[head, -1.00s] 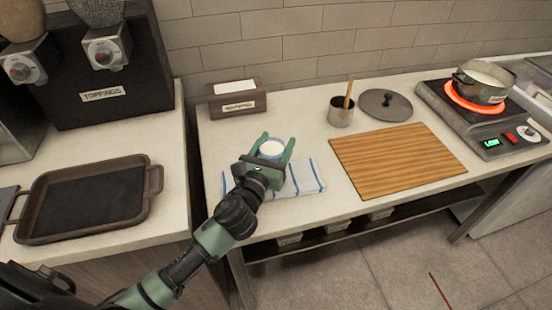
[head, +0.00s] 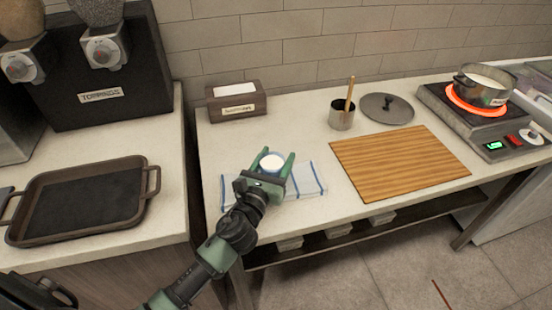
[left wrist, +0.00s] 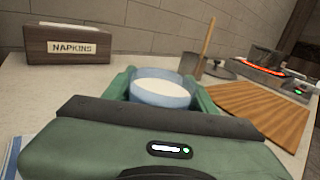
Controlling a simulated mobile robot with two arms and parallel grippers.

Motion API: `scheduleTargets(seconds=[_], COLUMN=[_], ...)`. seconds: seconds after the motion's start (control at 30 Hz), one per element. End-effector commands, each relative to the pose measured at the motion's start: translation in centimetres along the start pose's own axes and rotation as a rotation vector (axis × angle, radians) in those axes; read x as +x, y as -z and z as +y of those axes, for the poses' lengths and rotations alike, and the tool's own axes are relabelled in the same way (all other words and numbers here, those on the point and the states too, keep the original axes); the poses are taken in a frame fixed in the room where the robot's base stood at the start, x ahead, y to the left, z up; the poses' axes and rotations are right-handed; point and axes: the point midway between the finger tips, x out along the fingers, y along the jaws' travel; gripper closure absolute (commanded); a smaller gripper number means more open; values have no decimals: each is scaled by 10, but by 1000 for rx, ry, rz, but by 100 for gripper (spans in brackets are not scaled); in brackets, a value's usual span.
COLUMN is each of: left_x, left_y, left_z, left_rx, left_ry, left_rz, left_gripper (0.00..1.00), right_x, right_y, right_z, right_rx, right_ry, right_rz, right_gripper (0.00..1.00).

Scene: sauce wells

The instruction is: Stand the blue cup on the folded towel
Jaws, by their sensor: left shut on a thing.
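The blue cup (head: 271,164), with white contents, is held between the fingers of my left gripper (head: 275,155). The cup looks upright and also shows in the left wrist view (left wrist: 161,90). The folded towel (head: 308,181) is white with blue stripes and lies near the counter's front edge. The gripper and cup cover part of the towel in the head view. The cup is over or near the towel's back part; I cannot tell whether its base touches it. My right gripper is not in view.
A wooden cutting board (head: 398,162) lies right of the towel. A metal pot with a wooden handle (head: 342,115), a lid (head: 387,108) and a napkin box (head: 236,101) stand behind. A pan sits on a glowing burner (head: 477,108) at right. A dark tray (head: 85,200) is at left.

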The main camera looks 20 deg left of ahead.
Motion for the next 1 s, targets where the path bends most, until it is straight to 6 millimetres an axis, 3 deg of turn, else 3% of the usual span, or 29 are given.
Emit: scheduleTargets(seconds=[0.03, 0.1, 0.13, 0.2, 0.5, 0.67, 1.0], left_x=[-2, -3, -3, -3, -2, -1, -77], left_y=[13, 13, 14, 14, 8, -9, -2], left_z=[1, 1, 1, 1, 0, 0, 0], left_rx=[0, -1, -1, -1, -1, -1, -2], left_ry=[-3, -3, -3, -3, -2, -2, -2], left_rz=[21, 22, 25, 24, 16, 13, 16], left_gripper=[100, 100, 35, 22, 22, 22, 22], right_x=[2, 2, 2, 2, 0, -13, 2], right_y=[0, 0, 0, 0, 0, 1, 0], right_z=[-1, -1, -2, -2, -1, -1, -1], right_rx=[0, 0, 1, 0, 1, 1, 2], right_ry=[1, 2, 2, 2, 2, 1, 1], right_rz=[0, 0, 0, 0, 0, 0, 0], right_gripper=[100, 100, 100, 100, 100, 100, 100])
